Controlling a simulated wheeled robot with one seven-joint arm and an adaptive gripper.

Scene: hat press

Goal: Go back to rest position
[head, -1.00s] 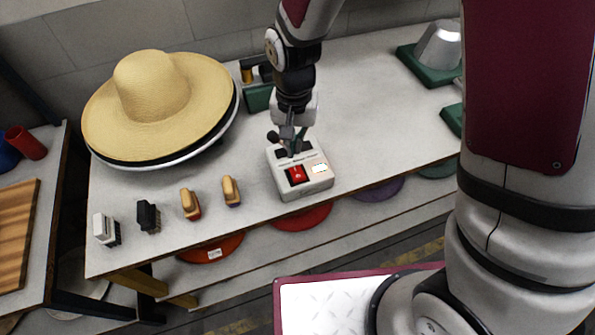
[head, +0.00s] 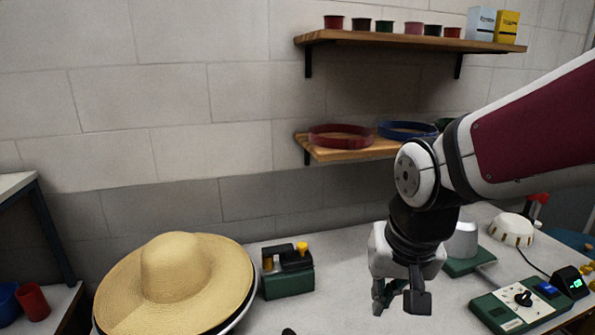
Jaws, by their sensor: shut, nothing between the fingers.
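My gripper (head: 400,302) hangs in the right half of the head view, pointing down above the white table (head: 345,290). Its fingers are shut with nothing between them. It is raised clear of the table. A straw hat (head: 180,285) with a wide brim lies at the lower left, on a dark and white round base. My gripper is to the right of the hat and apart from it.
A green device with a yellow knob (head: 288,277) stands between the hat and my gripper. A green-based control panel (head: 520,300) and a white round device (head: 511,229) are at the right. Wall shelves (head: 430,41) hold cups, boxes and hat bands. The upper left is bare wall.

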